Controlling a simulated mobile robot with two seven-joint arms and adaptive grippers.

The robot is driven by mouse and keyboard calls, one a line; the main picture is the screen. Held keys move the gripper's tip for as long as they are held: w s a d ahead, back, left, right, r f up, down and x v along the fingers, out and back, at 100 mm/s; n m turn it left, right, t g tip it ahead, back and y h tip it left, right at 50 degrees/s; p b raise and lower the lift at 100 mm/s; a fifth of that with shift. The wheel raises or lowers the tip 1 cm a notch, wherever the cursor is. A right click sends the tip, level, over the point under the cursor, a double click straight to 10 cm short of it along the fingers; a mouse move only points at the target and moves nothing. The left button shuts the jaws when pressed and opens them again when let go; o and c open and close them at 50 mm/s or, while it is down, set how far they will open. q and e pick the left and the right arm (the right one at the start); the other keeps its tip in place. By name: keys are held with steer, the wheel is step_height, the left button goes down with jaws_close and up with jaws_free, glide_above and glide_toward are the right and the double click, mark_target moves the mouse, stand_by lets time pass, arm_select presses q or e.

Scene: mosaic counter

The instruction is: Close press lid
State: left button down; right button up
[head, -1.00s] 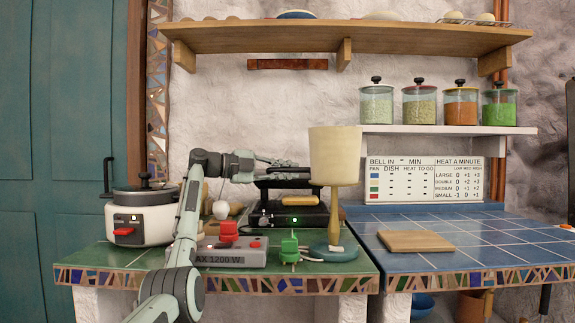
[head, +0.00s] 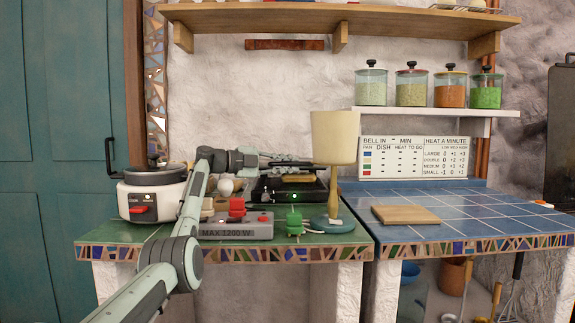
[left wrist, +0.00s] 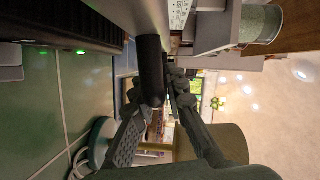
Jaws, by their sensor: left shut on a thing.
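The black press (head: 268,193) stands on the green-tiled counter, with a small green light on its front. In the left wrist view, my left gripper (left wrist: 155,92) is shut on a dark, rounded bar, apparently the lid's handle (left wrist: 150,65). My right gripper is not in view.
A lamp with a cream shade (head: 333,125) stands close at the right of the press. A grey box (head: 235,228) with red controls and a green plug-like piece (head: 294,221) are in front. A white cooker (head: 150,195) is at left. A wooden board (head: 405,214) lies on blue tiles.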

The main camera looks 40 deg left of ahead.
arm_select(q)
steer(key=shift+d+r, duration=0.1)
steer(key=c, duration=1.6)
jaws_free()
steer(key=shift+s+r, duration=0.15)
steer(key=shift+o, duration=0.3)
step_height(320, 180, up, 10)
steer(key=shift+f, duration=0.1)
